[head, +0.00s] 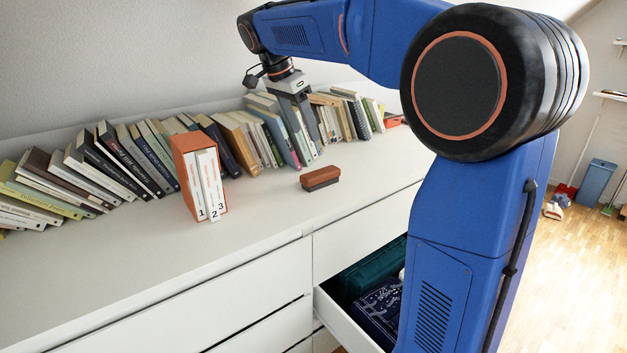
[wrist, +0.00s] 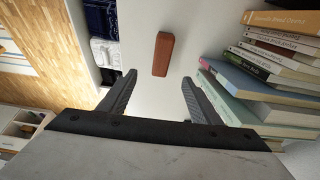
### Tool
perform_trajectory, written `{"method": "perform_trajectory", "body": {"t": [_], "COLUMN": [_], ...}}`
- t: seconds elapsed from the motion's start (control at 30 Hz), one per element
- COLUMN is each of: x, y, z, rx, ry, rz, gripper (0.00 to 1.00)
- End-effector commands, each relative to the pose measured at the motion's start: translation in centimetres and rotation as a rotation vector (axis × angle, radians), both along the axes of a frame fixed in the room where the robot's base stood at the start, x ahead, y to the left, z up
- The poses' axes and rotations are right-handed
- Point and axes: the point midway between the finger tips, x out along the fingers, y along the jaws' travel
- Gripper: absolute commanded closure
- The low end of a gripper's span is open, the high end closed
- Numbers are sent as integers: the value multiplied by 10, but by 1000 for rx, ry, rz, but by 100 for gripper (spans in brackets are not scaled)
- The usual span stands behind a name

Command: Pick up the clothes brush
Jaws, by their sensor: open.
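The clothes brush (head: 320,178) is a small brown wooden block with a dark underside. It lies on the white dresser top in front of the row of books. In the wrist view the brush (wrist: 163,54) shows as a reddish-brown bar ahead of my gripper, roughly between the lines of the two fingers. My gripper (wrist: 158,95) is open and empty, with its fingers wide apart. In the head view my gripper (head: 308,125) hangs in front of the books, behind and above the brush, not touching it.
A row of leaning books (head: 120,160) runs along the wall at the back of the dresser top (head: 150,260). An orange slipcase (head: 185,165) with numbered white volumes stands left of the brush. An open drawer (head: 345,322) below holds dark folded cloth. The dresser top around the brush is clear.

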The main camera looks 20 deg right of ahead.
Motion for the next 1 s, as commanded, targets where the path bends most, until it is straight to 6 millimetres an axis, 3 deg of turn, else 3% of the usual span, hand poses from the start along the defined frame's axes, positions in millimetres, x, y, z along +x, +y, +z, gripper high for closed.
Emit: {"method": "perform_trajectory", "body": {"t": [0.17,0.73,1.0], "x": [5,11,13], "y": [-4,-40,-47], "z": [-8,-97,-114], "rx": [-4,-4,-4], "ry": [-2,0,-1], "rz": [-20,-17,-17], "gripper": [42,42,42]}}
